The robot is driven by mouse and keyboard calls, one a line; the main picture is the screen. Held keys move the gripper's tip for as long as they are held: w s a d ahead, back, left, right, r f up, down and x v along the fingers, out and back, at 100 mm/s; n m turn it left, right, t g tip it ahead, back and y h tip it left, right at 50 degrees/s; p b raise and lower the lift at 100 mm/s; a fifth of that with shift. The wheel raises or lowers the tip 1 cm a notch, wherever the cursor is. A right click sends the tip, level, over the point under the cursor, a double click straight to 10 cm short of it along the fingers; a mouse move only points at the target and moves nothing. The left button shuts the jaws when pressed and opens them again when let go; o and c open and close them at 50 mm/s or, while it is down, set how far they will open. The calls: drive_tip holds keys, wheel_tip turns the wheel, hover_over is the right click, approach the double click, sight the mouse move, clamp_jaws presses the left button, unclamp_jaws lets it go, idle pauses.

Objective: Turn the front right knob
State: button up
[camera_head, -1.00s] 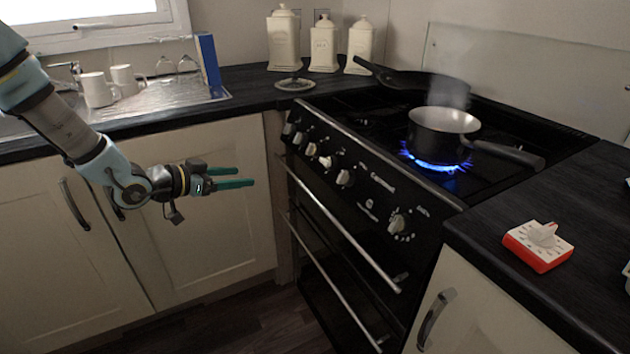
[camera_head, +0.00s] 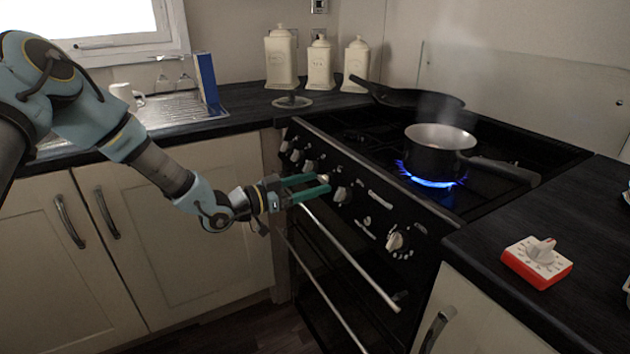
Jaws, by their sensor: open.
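The black cooker has a row of pale knobs along its sloping front panel (camera_head: 368,215). The rightmost knob (camera_head: 395,241) stands apart near the panel's right end. Another knob (camera_head: 342,196) is further left, just beyond my fingertips. Several more knobs sit towards the left end of the panel, one partly hidden by my gripper. The pictures do not show which one is labelled front right. My gripper (camera_head: 322,184) is open and empty, its green fingers pointing right towards the panel. I cannot tell if they touch it.
A saucepan (camera_head: 440,140) steams over a lit blue flame (camera_head: 430,181), its handle pointing right. A dark pan (camera_head: 410,95) sits behind it. A red-and-white timer (camera_head: 537,262) lies on the right worktop. The oven's handle rail (camera_head: 350,255) runs below the knobs.

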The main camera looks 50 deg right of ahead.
drive_tip(key=shift+s+d, duration=0.15)
drive_tip(key=shift+d, duration=0.25)
clamp_jaws()
idle(0.4)
